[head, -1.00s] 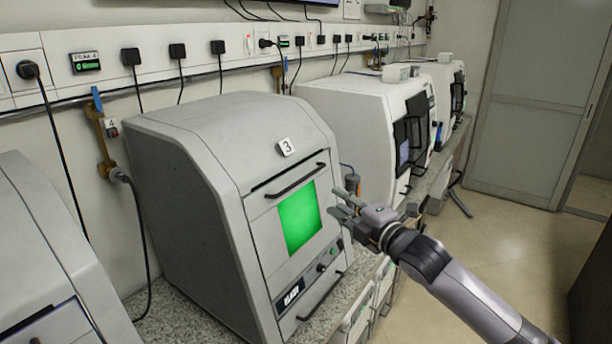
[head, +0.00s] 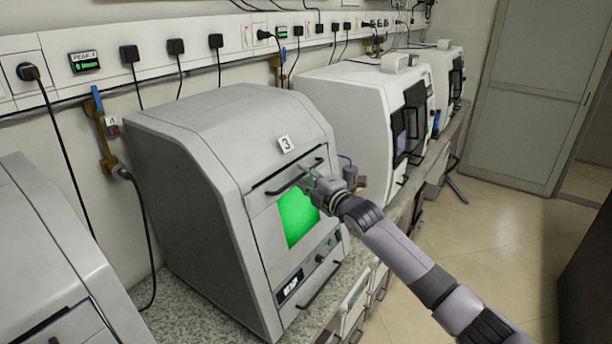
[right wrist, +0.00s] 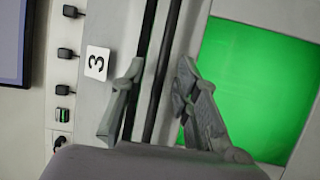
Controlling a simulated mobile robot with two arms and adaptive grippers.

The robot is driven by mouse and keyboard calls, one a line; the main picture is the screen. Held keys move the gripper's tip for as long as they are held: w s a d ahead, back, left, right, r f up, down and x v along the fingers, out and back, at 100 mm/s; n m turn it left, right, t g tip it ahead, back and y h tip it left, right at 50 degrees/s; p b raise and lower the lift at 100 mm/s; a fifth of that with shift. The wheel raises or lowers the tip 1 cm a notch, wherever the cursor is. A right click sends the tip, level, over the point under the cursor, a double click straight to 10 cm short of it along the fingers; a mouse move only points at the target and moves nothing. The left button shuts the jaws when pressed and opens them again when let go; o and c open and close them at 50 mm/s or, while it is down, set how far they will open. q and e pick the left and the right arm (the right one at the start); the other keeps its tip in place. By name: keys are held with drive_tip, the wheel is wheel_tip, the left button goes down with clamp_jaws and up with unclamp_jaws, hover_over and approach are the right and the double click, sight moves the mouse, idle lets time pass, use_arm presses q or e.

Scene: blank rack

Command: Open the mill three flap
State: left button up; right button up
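The mill marked 3 (head: 190,170) is a grey box-shaped machine on the counter, with a number 3 label (head: 286,144) above its front flap (head: 262,226). The flap has a lit green window (head: 294,214) and looks shut. A black bar handle (head: 287,184) runs along the flap's upper edge. My right gripper (head: 309,182) is at the right part of this handle and hides its end. In the right wrist view, the fingers (right wrist: 160,85) are open, one on each side of the dark bar. Whether they touch it I cannot tell. My left gripper is out of view.
A lower black handle (head: 320,287) and control knobs sit below the flap. Another grey machine (head: 50,250) stands at the left, and white machines (head: 350,120) stand farther along the counter. The floor (head: 480,250) at the right is clear.

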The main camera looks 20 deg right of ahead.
clamp_jaws()
idle(0.3)
idle(0.6)
